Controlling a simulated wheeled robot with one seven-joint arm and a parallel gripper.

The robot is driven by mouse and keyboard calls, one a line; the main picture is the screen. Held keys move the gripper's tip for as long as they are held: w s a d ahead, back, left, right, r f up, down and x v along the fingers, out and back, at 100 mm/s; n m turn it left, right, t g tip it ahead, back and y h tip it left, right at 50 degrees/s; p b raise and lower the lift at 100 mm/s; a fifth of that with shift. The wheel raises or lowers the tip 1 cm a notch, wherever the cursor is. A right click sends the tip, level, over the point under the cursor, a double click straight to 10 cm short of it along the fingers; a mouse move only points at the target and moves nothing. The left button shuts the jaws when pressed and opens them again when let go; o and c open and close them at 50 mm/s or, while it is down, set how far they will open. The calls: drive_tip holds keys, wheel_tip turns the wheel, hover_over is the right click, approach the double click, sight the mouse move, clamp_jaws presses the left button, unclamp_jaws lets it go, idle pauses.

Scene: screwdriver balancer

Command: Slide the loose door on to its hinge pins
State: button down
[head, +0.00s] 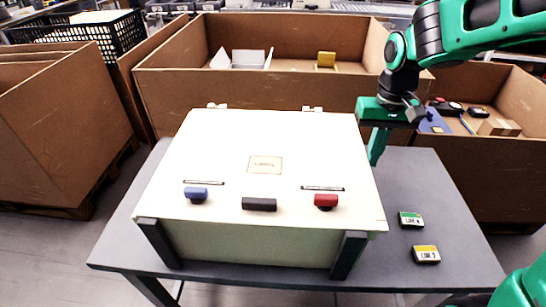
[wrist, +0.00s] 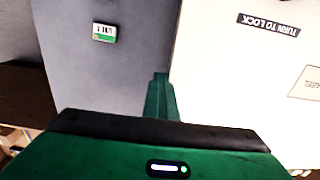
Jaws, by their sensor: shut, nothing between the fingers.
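A cream panel (head: 270,150), which looks like the door, lies flat over a box body (head: 250,243) on the grey table. It carries a central label, a black handle (head: 259,204), a blue knob (head: 196,194) and a red knob (head: 326,201). Two small pale hinge parts show at its far edge, left (head: 217,106) and right (head: 312,109); I cannot tell whether pins are engaged. My gripper (head: 375,158) is shut and empty, pointing down beside the panel's far right edge. The wrist view shows its closed fingers (wrist: 160,78) next to the panel (wrist: 225,80).
The table (head: 425,190) has free room at right, holding a green-labelled item (head: 411,219) and a yellow-labelled item (head: 426,254). A large cardboard bin (head: 270,90) stands behind, with others left (head: 60,130) and right (head: 480,165).

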drive_tip(key=shift+a, duration=0.7)
wheel_tip(320, 180, up, 7)
drive_tip(key=d, duration=0.1)
drive_tip(key=shift+d, duration=0.15)
idle(0.8)
